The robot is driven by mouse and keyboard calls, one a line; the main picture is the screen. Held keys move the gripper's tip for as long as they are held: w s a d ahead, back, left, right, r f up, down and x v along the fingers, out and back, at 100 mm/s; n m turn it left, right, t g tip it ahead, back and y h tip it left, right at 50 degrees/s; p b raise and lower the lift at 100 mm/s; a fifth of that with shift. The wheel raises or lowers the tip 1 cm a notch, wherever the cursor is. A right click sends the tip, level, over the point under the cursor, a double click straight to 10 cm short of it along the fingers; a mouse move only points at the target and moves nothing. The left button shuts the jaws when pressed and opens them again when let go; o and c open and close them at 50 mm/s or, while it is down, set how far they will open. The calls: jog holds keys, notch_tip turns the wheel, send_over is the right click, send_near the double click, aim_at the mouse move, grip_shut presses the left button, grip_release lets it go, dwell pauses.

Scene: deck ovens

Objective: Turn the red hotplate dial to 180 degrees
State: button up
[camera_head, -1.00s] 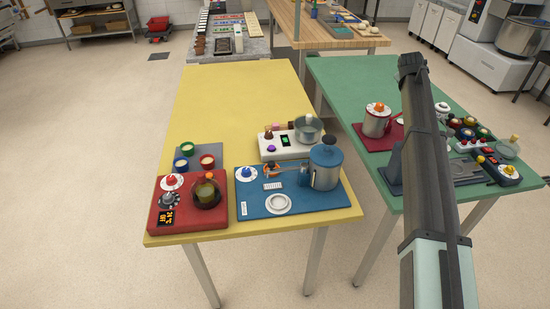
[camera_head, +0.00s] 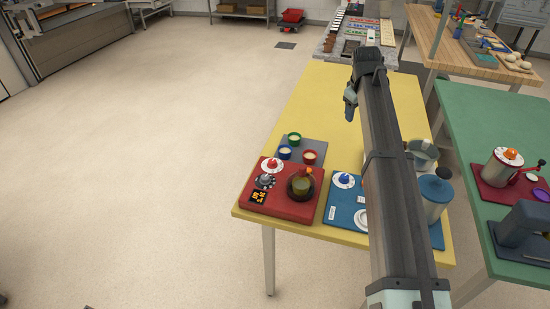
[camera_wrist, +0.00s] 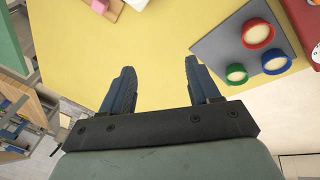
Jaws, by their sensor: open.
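The red hotplate (camera_head: 285,207) sits on the front left of the yellow table. On its left side are a red knob on a white dial plate (camera_head: 272,164), a dark grey knob (camera_head: 265,181) and a display (camera_head: 259,196) too small to read. A dark round pot (camera_head: 301,185) stands on its right. My gripper (camera_head: 350,104) is over the yellow table, behind and right of the hotplate and apart from it. In the wrist view my gripper (camera_wrist: 160,68) is open and empty. The hotplate's edge (camera_wrist: 302,22) and part of a white dial plate (camera_wrist: 317,56) show at the right.
A grey tray (camera_head: 318,146) with green, blue and red cups lies behind the hotplate. A blue base with a blue-knobbed dial (camera_head: 344,180) and a blue pot (camera_head: 435,192) stands to the right, partly hidden by my arm. The yellow table's (camera_head: 318,100) back left is clear.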

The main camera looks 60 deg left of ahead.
jog(key=s+a+n+g+h, duration=0.15)
jog(key=s+a, duration=0.25)
jog(key=s, duration=1.2)
jog(key=n+g, duration=0.2)
send_near(272, 161)
jog(key=shift+t+h, duration=0.25)
jog(key=shift+h, duration=0.1)
jog(key=f, duration=0.8)
jog(key=shift+s+a+f, duration=0.15)
jog(key=shift+a+f, duration=0.15)
jog(key=shift+f, duration=0.05)
jog(key=c, duration=1)
